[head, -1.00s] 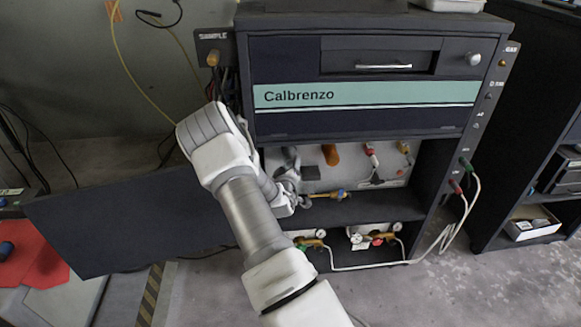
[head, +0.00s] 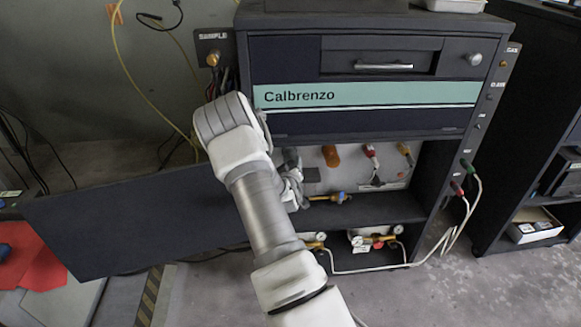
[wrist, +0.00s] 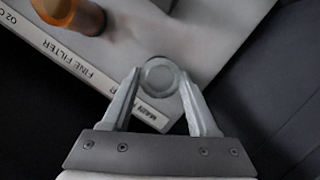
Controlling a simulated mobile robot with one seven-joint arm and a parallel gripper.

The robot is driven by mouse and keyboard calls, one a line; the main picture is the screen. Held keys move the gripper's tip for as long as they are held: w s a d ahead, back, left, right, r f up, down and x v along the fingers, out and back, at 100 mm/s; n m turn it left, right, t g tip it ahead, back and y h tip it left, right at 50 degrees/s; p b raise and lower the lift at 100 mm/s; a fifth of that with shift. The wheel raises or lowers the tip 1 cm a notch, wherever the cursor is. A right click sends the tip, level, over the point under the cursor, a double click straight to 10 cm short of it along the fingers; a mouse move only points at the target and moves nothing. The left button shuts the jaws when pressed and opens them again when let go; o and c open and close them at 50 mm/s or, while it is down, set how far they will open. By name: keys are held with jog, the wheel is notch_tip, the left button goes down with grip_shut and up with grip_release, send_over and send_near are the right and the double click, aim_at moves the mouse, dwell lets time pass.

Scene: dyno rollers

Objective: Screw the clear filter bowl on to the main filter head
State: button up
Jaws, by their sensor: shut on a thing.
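In the wrist view my gripper (wrist: 160,88) is shut on the clear filter bowl (wrist: 159,73), seen end-on as a round translucent ring between the fingertips. The bowl lies over the edge of a pale panel (wrist: 188,30) with a label strip reading FINE FILTER and a second, partly hidden label near my left finger. The main filter head is not clearly visible; I cannot tell whether the bowl touches it. In the head view my gripper (head: 293,188) is inside the cabinet's open bay, mostly hidden by my arm, and the bowl cannot be made out there.
An orange filter bowl (head: 331,156) hangs beside my gripper and shows in the wrist view (wrist: 75,14). Red and yellow fittings (head: 370,151) are further right. Brass regulators with gauges (head: 372,239) sit below the shelf. An open dark door (head: 120,220) extends left.

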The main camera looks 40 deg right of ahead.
jog(key=m+y+b, duration=0.1)
jog(key=m, duration=0.1)
jog(key=m+t+y+b, duration=0.1)
jog(key=m, duration=0.2)
jog(key=shift+f+b, duration=0.2)
jog(key=shift+b, duration=0.1)
jog(key=m+t+y+b, duration=0.1)
jog(key=m, duration=0.1)
jog(key=shift+m+y, duration=0.4)
jog(key=m+t+y+b, duration=0.1)
jog(key=m, duration=0.2)
jog(key=shift+a+f+b, duration=0.1)
jog(key=shift+b, duration=0.25)
jog(key=o, duration=1.5)
jog(key=shift+a+r, duration=0.15)
jog(key=shift+r, duration=0.05)
jog(key=shift+s+r+p, duration=0.2)
jog(key=shift+s+p, duration=0.1)
jog(key=shift+s, duration=0.1)
jog(key=p+v, duration=0.3)
jog(key=v, duration=1.3)
jog(key=shift+s+a+p, duration=0.15)
jog(key=shift+s+p, duration=0.1)
jog(key=shift+p, duration=0.15)
